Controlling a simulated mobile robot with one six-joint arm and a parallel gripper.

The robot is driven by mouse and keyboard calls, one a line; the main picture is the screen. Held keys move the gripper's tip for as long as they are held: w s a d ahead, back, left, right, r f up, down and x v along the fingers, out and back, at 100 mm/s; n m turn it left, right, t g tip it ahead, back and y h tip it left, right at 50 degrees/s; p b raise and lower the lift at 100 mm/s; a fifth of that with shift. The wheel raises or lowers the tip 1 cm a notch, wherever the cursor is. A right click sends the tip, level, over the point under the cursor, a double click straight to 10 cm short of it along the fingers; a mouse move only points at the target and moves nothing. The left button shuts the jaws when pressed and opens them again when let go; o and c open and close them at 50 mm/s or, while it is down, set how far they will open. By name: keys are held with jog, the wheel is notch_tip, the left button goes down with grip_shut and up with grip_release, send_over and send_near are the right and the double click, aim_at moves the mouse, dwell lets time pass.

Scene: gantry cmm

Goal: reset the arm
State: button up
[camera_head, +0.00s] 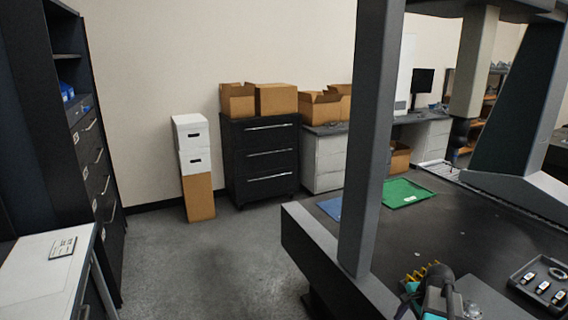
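Part of what looks like my own arm, dark with teal pieces, shows at the bottom edge right of centre, low in front of the machine's dark table (455,235). A yellow toothed piece shows just beyond its dark rounded joint; I cannot tell whether it belongs to my gripper or lies on the table. I cannot make out my gripper's fingertips, their opening, or anything held between them.
A thick grey gantry column (369,140) rises close to the arm on its left. A dark tray (517,277) with small parts lies to the right. A green mat (404,193) lies farther back. Open floor (225,265) is at left, before the black drawer cabinet (262,160).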

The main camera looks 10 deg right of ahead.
jog(key=s+a+f+n+g+h, duration=0.1)
jog(key=a+f+n, duration=0.4)
jog(key=a, duration=0.5)
jog(key=a+f+n, duration=0.2)
jog(key=a+n, duration=0.5)
jog(key=a, duration=0.4)
jog(key=s+a+f+n+g+h, duration=0.1)
jog(key=a+f+n, duration=0.4)
jog(key=a, duration=0.5)
jog(key=s+f+g, duration=0.2)
jog(key=s+f, duration=0.3)
jog(key=s, duration=0.3)
jog(key=s+f+n+g, duration=0.1)
jog(key=s+f, duration=0.5)
jog(key=s, duration=0.3)
jog(key=s+f+g, duration=0.2)
jog(key=s+f, duration=0.3)
jog(key=s, duration=0.4)
jog(key=shift+d+f+g, duration=0.2)
jog(key=shift+f+g, duration=0.05)
jog(key=shift+g, duration=0.05)
jog(key=shift+w, duration=0.1)
